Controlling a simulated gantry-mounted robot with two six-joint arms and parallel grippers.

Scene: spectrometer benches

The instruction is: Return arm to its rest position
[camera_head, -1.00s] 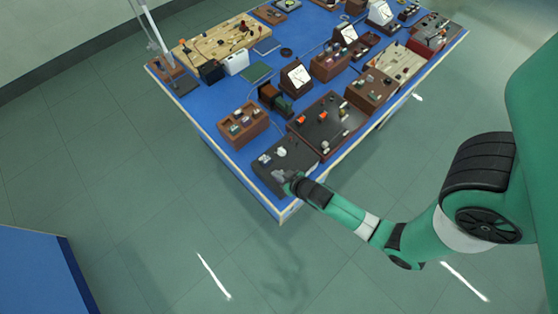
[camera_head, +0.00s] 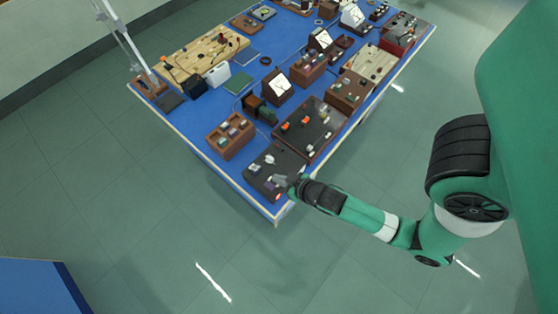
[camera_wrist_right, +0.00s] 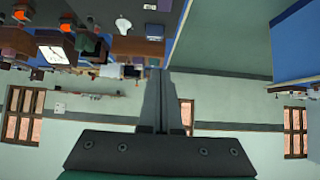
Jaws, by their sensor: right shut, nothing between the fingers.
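My right arm (camera_head: 365,215) is green with black and white bands and reaches in from the right in the head view. Its gripper (camera_head: 281,182) is at the near corner of the blue bench (camera_head: 262,209), over or beside a dark grey box (camera_head: 262,162) with small fittings on top. I cannot tell from the head view whether it touches the box. In the right wrist view the two dark fingers (camera_wrist_right: 163,100) are together with nothing between them. My left gripper is not in view.
A black panel with orange parts (camera_head: 318,127), a brown tray of small items (camera_head: 222,138), and white-faced meters (camera_head: 278,86) crowd the bench. Another blue surface (camera_head: 35,285) is at lower left. The floor (camera_head: 150,230) between them is clear.

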